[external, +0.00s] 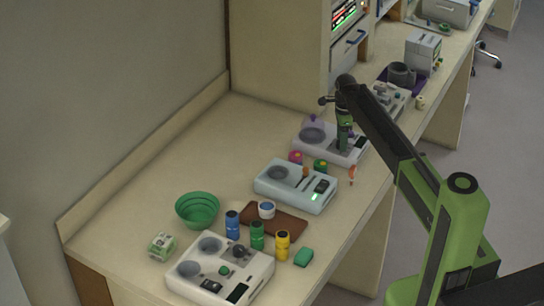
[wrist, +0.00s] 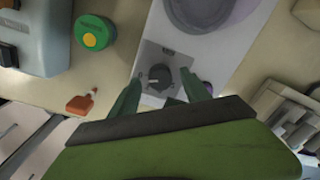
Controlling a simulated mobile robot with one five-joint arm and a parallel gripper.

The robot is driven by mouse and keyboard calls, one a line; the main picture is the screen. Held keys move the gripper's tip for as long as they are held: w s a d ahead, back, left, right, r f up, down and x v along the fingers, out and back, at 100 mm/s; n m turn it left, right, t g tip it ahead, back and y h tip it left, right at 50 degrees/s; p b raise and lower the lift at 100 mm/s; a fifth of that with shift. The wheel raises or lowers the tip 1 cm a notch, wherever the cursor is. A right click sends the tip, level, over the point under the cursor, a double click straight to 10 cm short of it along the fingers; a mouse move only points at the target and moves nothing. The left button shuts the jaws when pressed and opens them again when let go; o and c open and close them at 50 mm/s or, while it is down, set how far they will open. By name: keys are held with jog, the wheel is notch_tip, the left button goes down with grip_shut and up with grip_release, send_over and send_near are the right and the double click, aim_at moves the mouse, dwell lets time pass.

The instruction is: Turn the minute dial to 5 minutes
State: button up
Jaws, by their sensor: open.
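The minute dial (wrist: 159,76) is a dark round knob with a light pointer mark, set on a grey plate of a white device. In the wrist view the pointer looks turned toward the left; its scale is too small to read. The white device (wrist: 212,50) also shows in the external view (external: 353,156), with a grey round plate on top. My gripper (wrist: 160,85) is open, with its green fingers on either side of the dial. I cannot tell whether they touch it. In the external view my gripper (external: 345,148) points down over the device and hides the dial.
A green round container with a yellow centre (wrist: 92,33) and an orange-tipped item (wrist: 80,104) lie left of the device. A pale blue device (external: 295,188) stands nearer. The bench's back left is clear.

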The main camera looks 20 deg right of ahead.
jog(key=shift+f, duration=0.5)
jog(key=shift+r, duration=0.15)
grip_shut()
